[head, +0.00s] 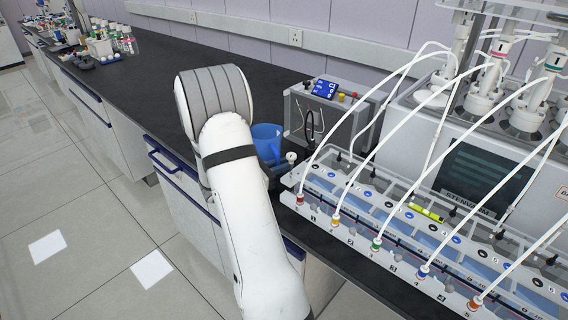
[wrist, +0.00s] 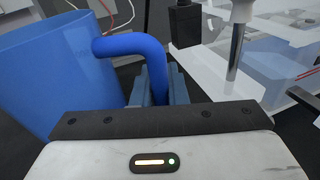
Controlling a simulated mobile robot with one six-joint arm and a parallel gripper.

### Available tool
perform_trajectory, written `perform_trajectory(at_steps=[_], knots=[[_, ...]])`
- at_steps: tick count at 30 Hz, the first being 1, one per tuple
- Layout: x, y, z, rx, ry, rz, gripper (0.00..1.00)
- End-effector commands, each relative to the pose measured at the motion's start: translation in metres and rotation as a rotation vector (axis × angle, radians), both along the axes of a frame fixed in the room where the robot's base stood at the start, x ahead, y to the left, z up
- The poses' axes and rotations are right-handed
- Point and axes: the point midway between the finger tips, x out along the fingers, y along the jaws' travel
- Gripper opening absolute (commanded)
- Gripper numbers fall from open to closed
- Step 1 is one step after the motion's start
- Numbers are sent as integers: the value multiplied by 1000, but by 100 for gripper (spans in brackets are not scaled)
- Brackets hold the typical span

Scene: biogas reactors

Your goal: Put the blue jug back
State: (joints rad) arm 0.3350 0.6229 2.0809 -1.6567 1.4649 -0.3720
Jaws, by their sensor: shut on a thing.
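The blue jug (head: 267,138) shows in the head view just right of my white arm, in front of a grey control box on the dark bench. My arm hides part of it. In the wrist view the jug (wrist: 62,75) fills the left side, with its thick blue handle (wrist: 135,45) reaching toward the middle. My gripper (wrist: 152,90) is shut on the jug's handle. The jug looks roughly upright. I cannot tell whether its base touches the bench.
A grey control box (head: 325,118) with a blue display stands behind the jug. A long reactor rack (head: 400,235) with white tubes and a yellow marker (head: 426,213) is close on the right. The dark bench (head: 150,85) is clear to the left, with bottles (head: 125,42) at its far end.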

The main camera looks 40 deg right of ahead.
Motion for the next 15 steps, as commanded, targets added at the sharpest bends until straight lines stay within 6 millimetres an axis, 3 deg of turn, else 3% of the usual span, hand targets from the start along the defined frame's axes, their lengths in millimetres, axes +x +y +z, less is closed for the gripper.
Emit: perform_trajectory(at_steps=[8,9,12,15], knots=[[1,0,-2,-1,-2,1,0],[0,0,-2,0,-1,1,15],[0,0,-1,0,-1,1,22],[1,0,-1,0,-1,1,22]])
